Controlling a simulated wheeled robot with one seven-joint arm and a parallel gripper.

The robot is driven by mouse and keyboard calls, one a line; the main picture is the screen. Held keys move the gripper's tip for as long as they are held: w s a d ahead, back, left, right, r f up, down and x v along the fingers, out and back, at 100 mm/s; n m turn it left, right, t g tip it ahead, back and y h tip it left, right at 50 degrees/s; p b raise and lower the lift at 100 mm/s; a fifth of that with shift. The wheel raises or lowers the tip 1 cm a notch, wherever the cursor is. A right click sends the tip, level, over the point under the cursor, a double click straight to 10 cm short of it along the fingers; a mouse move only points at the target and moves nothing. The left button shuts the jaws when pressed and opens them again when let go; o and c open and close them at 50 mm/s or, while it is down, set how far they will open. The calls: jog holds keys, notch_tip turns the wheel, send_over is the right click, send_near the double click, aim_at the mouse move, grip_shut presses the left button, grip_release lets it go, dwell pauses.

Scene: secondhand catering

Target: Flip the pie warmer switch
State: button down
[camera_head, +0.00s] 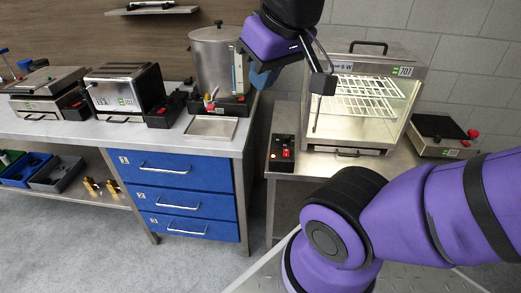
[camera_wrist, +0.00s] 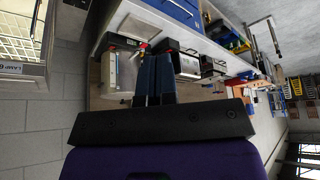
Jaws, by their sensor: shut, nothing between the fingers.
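The pie warmer (camera_head: 401,88) is a steel and glass cabinet with wire racks and a bright interior, on a steel table at the right of the head view. Part of it shows sideways at the left edge of the wrist view (camera_wrist: 20,75). A black control box with a red switch (camera_head: 287,153) sits on the table at its front left. My gripper (camera_head: 262,78) is shut and empty, up and to the left of the cabinet, in front of the steel pot. Its dark blue fingers lie side by side in the wrist view (camera_wrist: 154,60). It touches neither box nor cabinet.
A steel pot (camera_head: 208,55) on a base stands on the left counter, beside a toaster (camera_head: 125,90) and a press (camera_head: 45,80). A small black appliance (camera_head: 438,130) is right of the warmer. A gap separates counter and table. My arm covers the lower right.

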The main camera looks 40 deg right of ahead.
jog(key=shift+a, duration=0.3)
jog(key=shift+w, duration=0.1)
jog(key=w+d+f+n+g+h, duration=0.1)
jog(key=w+d+f+n, duration=0.1)
jog(key=w+d+f, duration=0.35)
jog(key=w+d+f+n+g+h, duration=0.1)
jog(key=w+d+f+n, duration=0.15)
jog(key=w+d, duration=0.55)
jog(key=w+d+f+n+g, duration=0.1)
jog(key=w+d+f+n, duration=0.1)
jog(key=d+f, duration=0.6)
jog(key=w+d+f+n+g+y, duration=0.1)
jog(key=w+d+f, duration=0.1)
jog(key=d+f, duration=0.6)
notch_tip(320, 180, down, 4)
jog(key=shift+f+n, duration=0.15)
jog(key=shift+n, duration=0.2)
